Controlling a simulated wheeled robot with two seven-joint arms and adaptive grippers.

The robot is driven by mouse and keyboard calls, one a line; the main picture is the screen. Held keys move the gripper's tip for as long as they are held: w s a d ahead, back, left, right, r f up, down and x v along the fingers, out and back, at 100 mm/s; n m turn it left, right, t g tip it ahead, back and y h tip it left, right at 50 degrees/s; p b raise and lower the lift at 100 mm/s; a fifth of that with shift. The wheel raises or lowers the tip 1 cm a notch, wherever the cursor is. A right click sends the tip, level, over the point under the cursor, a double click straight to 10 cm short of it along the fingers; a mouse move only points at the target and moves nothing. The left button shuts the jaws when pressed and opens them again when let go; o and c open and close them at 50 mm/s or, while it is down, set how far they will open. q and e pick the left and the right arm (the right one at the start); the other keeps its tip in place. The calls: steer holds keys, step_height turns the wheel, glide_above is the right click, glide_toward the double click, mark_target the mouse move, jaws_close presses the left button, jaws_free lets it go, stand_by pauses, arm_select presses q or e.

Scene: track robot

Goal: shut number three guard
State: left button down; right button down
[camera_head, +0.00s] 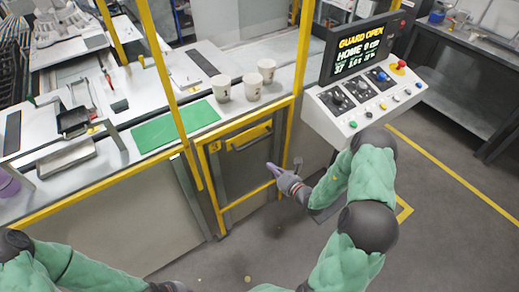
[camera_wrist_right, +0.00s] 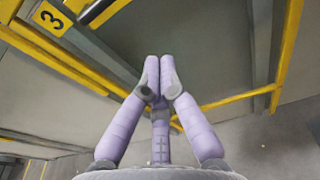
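The console screen (camera_head: 360,50) reads "GUARD OPEN". A yellow plate marked 3 (camera_wrist_right: 52,18) shows at upper left in the right wrist view. My right gripper (camera_head: 272,167) is in front of the panel's lower right part; its purple fingers (camera_wrist_right: 160,65) are together with nothing visible between them. I cannot tell whether they touch the panel. My left gripper is out of view.
A console (camera_head: 365,97) with buttons stands just right of the guard. White cups (camera_head: 222,88) and a green mat (camera_head: 175,126) are on the bench above it. Yellow posts (camera_head: 165,70) rise at the bench front. The grey floor (camera_head: 240,255) before the guard looks mostly clear.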

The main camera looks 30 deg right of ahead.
steer(key=w+f+b, duration=0.1)
steer(key=w+b, duration=0.1)
steer(key=w, duration=0.8)
steer(key=r, duration=0.3)
steer(key=shift+s+d+r, duration=0.1)
steer(key=shift+s+r, duration=0.3)
steer(key=shift+d, duration=0.1)
